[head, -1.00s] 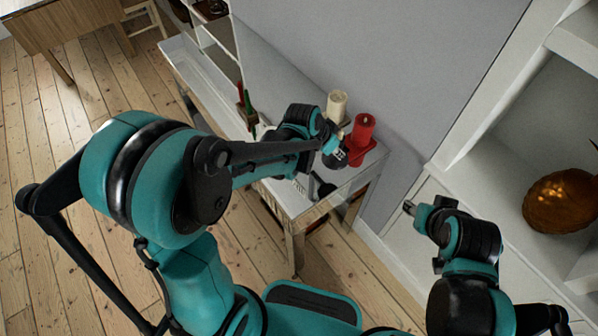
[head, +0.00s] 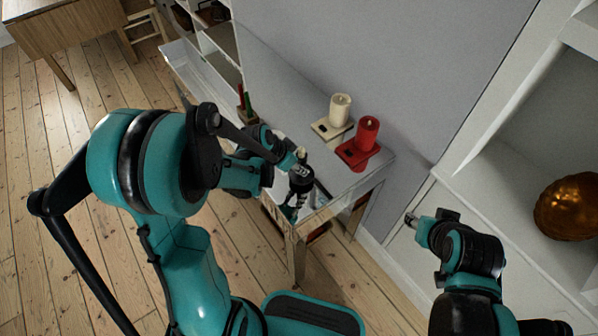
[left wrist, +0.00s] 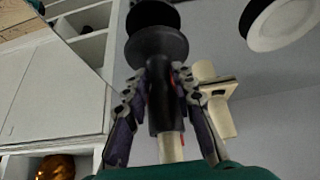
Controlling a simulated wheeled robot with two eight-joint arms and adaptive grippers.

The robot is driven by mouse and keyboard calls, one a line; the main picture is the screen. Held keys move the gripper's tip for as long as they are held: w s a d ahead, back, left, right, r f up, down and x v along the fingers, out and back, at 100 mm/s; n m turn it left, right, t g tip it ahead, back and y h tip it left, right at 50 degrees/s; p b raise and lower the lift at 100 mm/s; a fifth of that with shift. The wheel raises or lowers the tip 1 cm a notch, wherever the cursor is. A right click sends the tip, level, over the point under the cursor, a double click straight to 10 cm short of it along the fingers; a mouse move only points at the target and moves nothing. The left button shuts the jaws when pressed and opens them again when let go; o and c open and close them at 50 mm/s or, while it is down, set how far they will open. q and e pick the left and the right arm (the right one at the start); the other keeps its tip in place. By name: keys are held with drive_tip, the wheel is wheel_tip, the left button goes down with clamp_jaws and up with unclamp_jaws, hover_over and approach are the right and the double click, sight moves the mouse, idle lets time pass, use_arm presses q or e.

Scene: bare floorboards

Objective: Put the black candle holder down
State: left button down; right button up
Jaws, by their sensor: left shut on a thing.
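My left gripper (head: 299,180) is shut on the black candle holder (left wrist: 160,100). In the left wrist view its fingers (left wrist: 163,85) lie on both sides of the dark stem, with wide black discs (left wrist: 157,48) beyond them. A cream candle-like piece (left wrist: 171,147) shows at the other end of the stem. In the head view the gripper and holder are over the near side of the narrow table (head: 375,178); the fingers hide much of the holder. I cannot tell whether it touches the tabletop. My right gripper (head: 411,219) is at the right, apart from the table; its fingers are unclear.
Green and red items (head: 245,100) sit farther left.

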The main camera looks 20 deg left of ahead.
use_arm(q)
wheel_tip(320, 180, down, 2)
drive_tip(key=shift+f+b, duration=0.25)
drive_tip(key=shift+b, duration=0.15)
drive_tip(key=shift+r, duration=0.1)
drive_tip(key=c, duration=1.3)
unclamp_jaws()
drive_tip(key=shift+o, duration=0.2)
